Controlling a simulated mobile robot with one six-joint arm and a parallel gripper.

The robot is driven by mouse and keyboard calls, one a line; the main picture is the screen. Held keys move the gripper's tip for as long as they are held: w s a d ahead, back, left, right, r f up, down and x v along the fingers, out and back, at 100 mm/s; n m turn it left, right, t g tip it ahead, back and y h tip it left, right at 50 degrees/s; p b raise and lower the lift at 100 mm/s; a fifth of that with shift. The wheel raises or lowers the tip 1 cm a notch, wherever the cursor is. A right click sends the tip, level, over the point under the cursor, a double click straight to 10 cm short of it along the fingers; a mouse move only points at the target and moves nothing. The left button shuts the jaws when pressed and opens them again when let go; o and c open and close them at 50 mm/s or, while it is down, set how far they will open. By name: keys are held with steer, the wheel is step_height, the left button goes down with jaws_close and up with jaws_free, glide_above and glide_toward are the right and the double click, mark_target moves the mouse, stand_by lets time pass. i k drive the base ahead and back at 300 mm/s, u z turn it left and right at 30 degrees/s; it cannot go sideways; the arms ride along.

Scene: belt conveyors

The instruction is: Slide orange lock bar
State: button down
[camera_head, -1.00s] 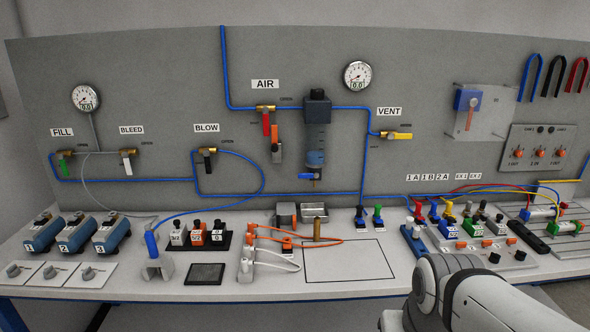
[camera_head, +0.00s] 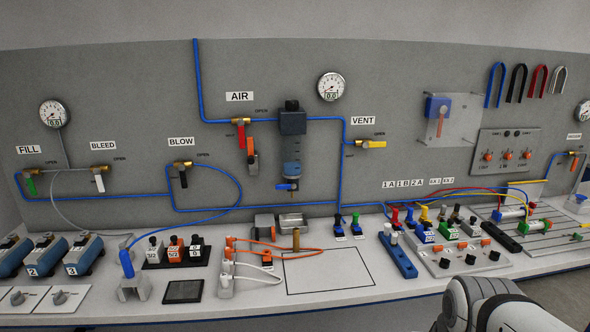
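A small orange piece (camera_head: 250,145) hangs just right of the red handle (camera_head: 241,136) of the AIR valve (camera_head: 240,121) on the grey wall panel. A dark and silver part (camera_head: 253,164) sits below the orange piece. It looks like the orange lock bar, but it is too small to be sure. The red handle points down. My gripper is out of view. Only white links of my arm show at the bottom right, well away from the AIR valve.
The bench holds blue units (camera_head: 83,255) at left, orange cables (camera_head: 290,249) in the middle and a blue block (camera_head: 398,256) at right. A blue air line (camera_head: 199,80) runs along the panel.

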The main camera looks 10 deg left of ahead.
mark_target(251, 160)
steer(key=i, duration=1)
